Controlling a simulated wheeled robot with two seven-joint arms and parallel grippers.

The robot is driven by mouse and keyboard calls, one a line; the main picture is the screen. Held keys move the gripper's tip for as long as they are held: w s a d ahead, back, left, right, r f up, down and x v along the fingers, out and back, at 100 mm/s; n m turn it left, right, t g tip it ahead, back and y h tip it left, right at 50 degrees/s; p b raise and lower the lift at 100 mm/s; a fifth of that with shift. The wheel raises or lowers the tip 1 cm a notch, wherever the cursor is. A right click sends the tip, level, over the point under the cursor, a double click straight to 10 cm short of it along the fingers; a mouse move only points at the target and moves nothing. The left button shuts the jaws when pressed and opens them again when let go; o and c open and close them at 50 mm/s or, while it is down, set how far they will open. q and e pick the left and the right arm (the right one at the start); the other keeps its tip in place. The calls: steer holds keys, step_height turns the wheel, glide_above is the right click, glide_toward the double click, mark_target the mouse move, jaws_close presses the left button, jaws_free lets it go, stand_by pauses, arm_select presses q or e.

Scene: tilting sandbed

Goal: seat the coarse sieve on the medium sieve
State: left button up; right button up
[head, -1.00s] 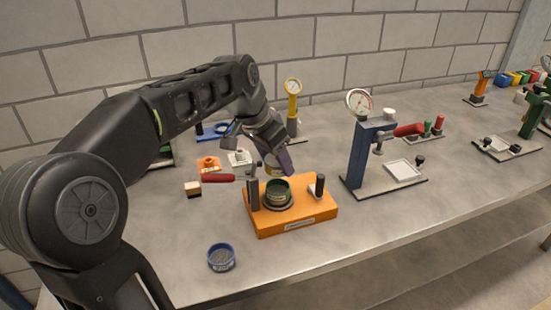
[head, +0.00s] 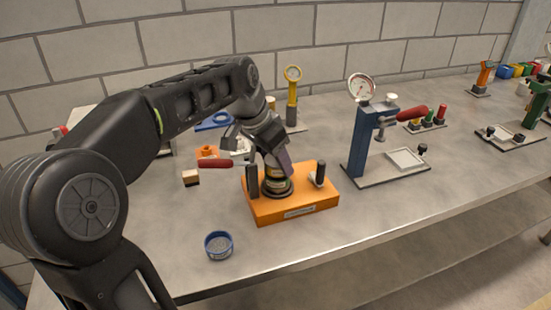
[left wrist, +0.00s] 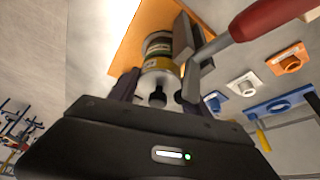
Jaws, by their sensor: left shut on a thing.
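The coarse sieve, with a yellow band (left wrist: 163,66), is between the fingers of my left gripper (head: 279,165), which is shut on it. In the left wrist view the gripper (left wrist: 158,88) has a finger on either side of it. The medium sieve (left wrist: 158,43), green with a pale label, stands directly beyond it on the orange base (head: 300,210). In the head view the two look stacked in line and upright. Whether the rims are fully nested is hidden by the fingers. My right gripper is not in view.
A blue sieve (head: 218,246) sits at the front of the bench. A blue press with a gauge (head: 360,135) stands to the right. The front right bench is clear.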

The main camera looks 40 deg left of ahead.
arm_select(q)
steer(key=shift+f+b, duration=0.45)
steer(key=shift+f, duration=0.2)
stand_by(0.8)
steer(key=o, duration=1.5)
steer(key=shift+c, duration=0.2)
steer(key=v, duration=0.7)
steer(key=shift+r, duration=0.4)
steer(key=shift+s, duration=0.15)
